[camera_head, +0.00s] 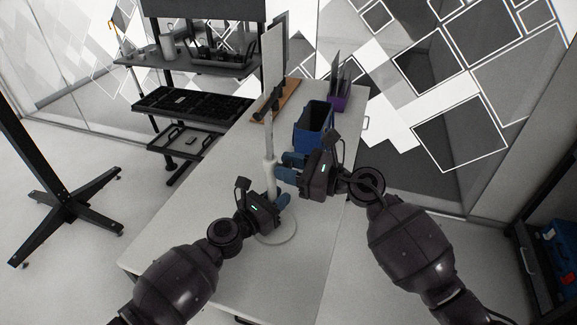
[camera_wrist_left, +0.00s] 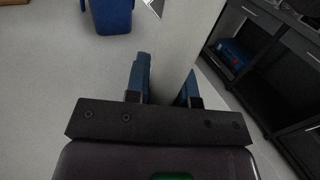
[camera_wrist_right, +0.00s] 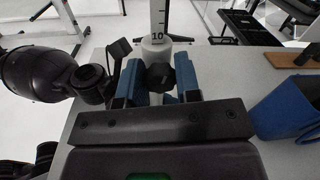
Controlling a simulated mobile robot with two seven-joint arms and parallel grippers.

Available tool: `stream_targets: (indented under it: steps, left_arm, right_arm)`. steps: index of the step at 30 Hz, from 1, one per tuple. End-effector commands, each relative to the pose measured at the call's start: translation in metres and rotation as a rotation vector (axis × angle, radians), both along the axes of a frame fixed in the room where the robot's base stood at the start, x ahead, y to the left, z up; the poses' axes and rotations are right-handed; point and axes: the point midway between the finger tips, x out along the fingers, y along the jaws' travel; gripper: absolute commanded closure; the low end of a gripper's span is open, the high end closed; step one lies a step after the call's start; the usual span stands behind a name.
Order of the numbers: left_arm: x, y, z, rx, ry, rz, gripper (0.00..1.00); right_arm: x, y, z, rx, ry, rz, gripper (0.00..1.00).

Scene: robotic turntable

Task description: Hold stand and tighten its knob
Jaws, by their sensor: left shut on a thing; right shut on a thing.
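My left gripper (camera_head: 279,201) is shut on the lower post. In the left wrist view the pale post (camera_wrist_left: 184,42) passes between its blue fingers. My right gripper (camera_head: 286,168) is at the post's upper end, above the left one. In the right wrist view the black knob (camera_wrist_right: 160,77) sits between its blue fingers, below the white collar and the scale rod (camera_wrist_right: 158,22) marked 10. The knob is hidden in the head view.
A blue bin (camera_head: 312,131) stands on the table (camera_head: 190,215) close behind my right gripper. A dark shelf rack (camera_head: 195,101) stands beyond the table. The table's left side is clear.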

Motion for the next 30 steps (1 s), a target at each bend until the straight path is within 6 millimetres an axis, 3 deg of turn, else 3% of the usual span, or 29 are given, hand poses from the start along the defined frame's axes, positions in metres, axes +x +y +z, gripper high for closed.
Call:
stream_targets:
  steps: [19,20,24,30]
  left_arm:
    - [0.0002,0.0005,-0.0001,0.000,0.000,0.001,1.00]
    - [0.0002,0.0005,-0.0001,0.000,0.000,0.001,1.00]
    - [0.0002,0.0005,-0.0001,0.000,0.000,0.001,1.00]
    - [0.0002,0.0004,-0.0001,0.000,0.000,0.001,1.00]
  right_arm:
    - [0.0002,-0.0004,0.0002,0.045,0.123,-0.001,0.93]
    - [0.0002,-0.0004,0.0002,0.045,0.123,-0.001,0.66]
    - [0.0001,-0.0004,0.0001,0.045,0.123,-0.001,0.45]
    - [0.0000,-0.0002,0.0000,0.045,0.123,0.000,0.44]
